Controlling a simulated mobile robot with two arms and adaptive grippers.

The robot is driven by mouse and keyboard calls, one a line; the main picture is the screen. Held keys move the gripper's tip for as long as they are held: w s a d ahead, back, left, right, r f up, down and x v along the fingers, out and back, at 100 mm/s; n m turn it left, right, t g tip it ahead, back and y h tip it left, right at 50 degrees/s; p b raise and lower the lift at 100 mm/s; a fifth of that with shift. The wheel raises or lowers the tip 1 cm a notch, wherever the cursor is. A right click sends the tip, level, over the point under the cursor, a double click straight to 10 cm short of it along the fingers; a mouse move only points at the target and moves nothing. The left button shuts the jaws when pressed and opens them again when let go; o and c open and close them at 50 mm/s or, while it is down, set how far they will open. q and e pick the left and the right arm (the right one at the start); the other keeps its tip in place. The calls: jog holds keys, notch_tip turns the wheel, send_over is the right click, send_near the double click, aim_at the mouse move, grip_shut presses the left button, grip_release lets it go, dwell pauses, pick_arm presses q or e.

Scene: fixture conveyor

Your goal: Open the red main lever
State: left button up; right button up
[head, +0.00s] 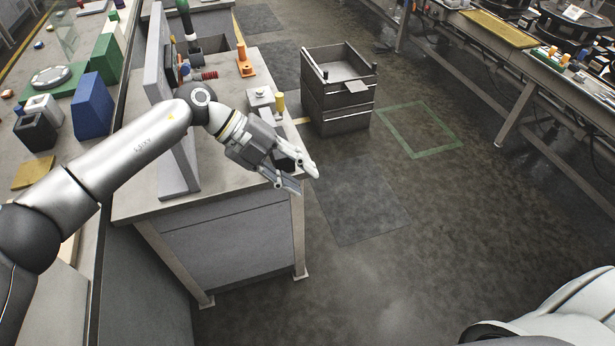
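A small red ribbed handle (208,75), which looks like the red lever, shows on the workbench just past the grey upright panel (178,165). Its base is partly hidden behind my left arm and the panel. My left gripper (307,183) is beyond the bench's right front corner, nearer to the camera than the red handle and to its right. Its two fingers are apart with nothing between them. It is not touching the handle. My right gripper is not in view.
An orange upright piece (245,62), a light grey block (260,98) and a yellow cylinder (279,104) stand on the bench (225,178) near the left wrist. A dark crate stack (340,95) stands on the floor to the right. The floor in the middle is clear.

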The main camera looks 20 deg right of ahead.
pick_arm(q)
jog(key=shift+w+d+f+n+h+b, duration=0.15)
jog(key=shift+d+n+h, duration=0.1)
jog(key=shift+d+h, duration=0.15)
jog(key=shift+w+d+f+n+h+b, duration=0.1)
jog(key=shift+w+d+f+n+h, duration=0.1)
jog(key=shift+d+h, duration=0.25)
jog(key=shift+w+d+f+n+h+b, duration=0.15)
jog(key=shift+d+n+h, duration=0.1)
jog(key=shift+h, duration=0.3)
jog(key=shift+s, duration=0.1)
jog(key=shift+c, duration=0.2)
